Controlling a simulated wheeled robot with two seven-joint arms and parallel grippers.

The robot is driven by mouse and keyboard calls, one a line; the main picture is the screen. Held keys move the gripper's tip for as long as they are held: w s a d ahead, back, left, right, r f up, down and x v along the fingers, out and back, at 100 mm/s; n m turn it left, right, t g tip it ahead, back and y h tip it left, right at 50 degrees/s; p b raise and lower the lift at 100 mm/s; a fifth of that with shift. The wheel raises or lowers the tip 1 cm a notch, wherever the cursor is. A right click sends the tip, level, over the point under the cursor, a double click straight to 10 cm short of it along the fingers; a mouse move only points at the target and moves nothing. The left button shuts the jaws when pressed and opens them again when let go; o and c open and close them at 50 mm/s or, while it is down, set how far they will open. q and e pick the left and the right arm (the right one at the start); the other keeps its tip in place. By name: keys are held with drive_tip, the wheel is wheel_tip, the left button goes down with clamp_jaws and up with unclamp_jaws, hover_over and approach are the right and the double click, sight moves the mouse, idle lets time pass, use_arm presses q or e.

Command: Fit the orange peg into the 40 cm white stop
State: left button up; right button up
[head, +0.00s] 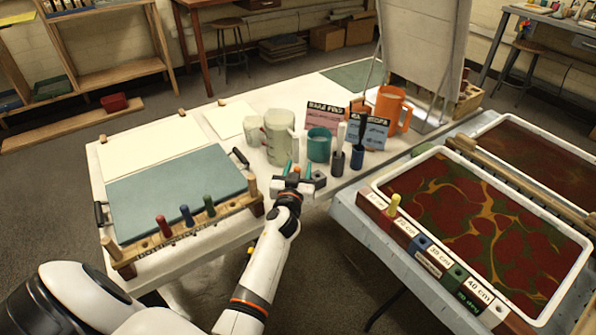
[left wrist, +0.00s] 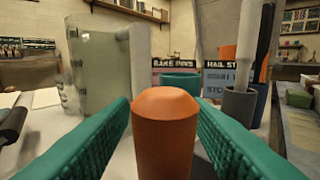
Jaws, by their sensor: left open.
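An orange peg (left wrist: 165,135) stands upright in the left wrist view, with a bevelled top. My left gripper (left wrist: 163,125) is open, with a green ridged finger on each side of the peg; I see no clear contact. In the head view my left gripper (head: 296,172) is over the table's near right edge; the peg cannot be made out clearly there. The white stop labelled 40 cm (head: 479,291) is near the right end of the stop rail along the near side of the marbling tray. My right gripper is not in view.
A yellow peg (head: 394,206) stands in the stop rail (head: 433,258). A rack (head: 190,232) with red, blue and green pegs is left of my gripper. A glass jug (head: 278,140), a teal cup (head: 319,145) and an orange pitcher (head: 389,108) stand behind it. A gap separates the tables.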

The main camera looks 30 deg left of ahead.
use_arm(q)
drive_tip(key=shift+s+d+r, duration=0.15)
drive_tip(key=shift+s+d, duration=0.05)
drive_tip(key=shift+s+d+r, duration=0.1)
drive_tip(key=shift+s+r, duration=0.05)
drive_tip(key=c, duration=0.9)
clamp_jaws()
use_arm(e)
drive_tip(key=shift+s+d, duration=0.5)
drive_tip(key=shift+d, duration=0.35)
